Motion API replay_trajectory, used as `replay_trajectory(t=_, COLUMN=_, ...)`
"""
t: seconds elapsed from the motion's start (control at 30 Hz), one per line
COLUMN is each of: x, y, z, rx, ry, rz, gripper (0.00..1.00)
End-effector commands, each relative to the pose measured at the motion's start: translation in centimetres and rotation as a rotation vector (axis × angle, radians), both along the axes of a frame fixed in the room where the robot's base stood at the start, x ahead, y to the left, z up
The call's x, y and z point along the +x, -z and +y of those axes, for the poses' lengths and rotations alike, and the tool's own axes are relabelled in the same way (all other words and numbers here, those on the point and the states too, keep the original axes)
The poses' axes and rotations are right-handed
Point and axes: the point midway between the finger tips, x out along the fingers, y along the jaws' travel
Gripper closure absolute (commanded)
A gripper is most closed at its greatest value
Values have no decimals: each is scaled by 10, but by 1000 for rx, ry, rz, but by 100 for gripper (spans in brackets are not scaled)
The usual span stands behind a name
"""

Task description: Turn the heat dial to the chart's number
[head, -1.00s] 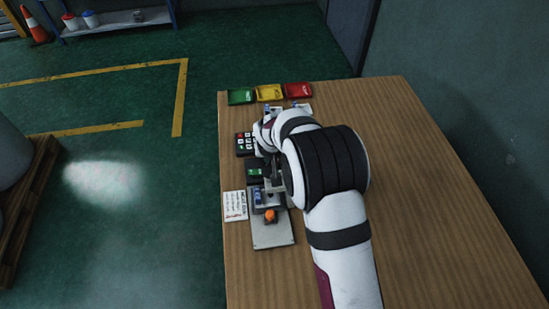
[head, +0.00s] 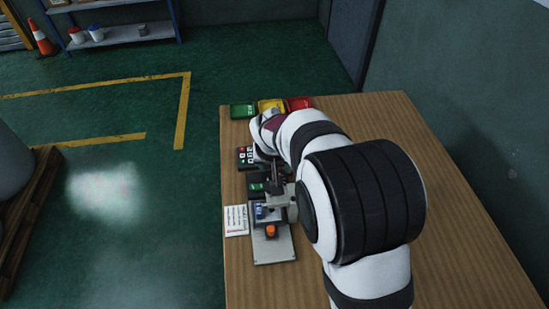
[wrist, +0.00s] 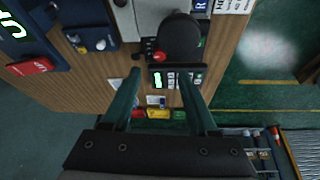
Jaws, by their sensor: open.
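A white printed chart card (head: 236,220) lies at the table's left edge in the head view; part of a printed card (wrist: 232,5) shows at the wrist view's top right, its number unreadable. A black round dial (wrist: 180,36) stands beyond my fingertips in the wrist view. A small red knob (wrist: 158,57) is beside it. In the head view an orange knob (head: 271,231) stands on a grey plate (head: 275,252). My gripper (wrist: 160,75) is open and empty, its teal fingers apart from the dial. My wrist hides part of the panel in the head view.
A keypad (head: 243,157) and a small box with a green display (head: 256,187) stand along the left edge. Green (head: 243,111), yellow (head: 270,106) and red (head: 299,104) trays are at the back.

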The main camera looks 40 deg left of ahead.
Motion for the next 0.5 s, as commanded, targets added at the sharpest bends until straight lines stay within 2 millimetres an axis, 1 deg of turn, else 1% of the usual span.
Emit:
replay_trajectory(t=0.03, x=-4, y=-15, z=-2, rx=4, ry=-1, rz=-3, gripper=41)
replay_trajectory(t=0.1, x=-11, y=-33, z=-6, rx=3, ry=0, rz=-2, gripper=41)
replay_trajectory(t=0.2, x=-18, y=-52, z=-11, rx=2, ry=0, rz=-1, gripper=41)
replay_trajectory(t=0.33, x=-23, y=-64, z=-14, rx=0, ry=0, rz=0, gripper=41)
replay_trajectory(t=0.5, x=-24, y=-67, z=-15, rx=-1, ry=-1, rz=1, gripper=41)
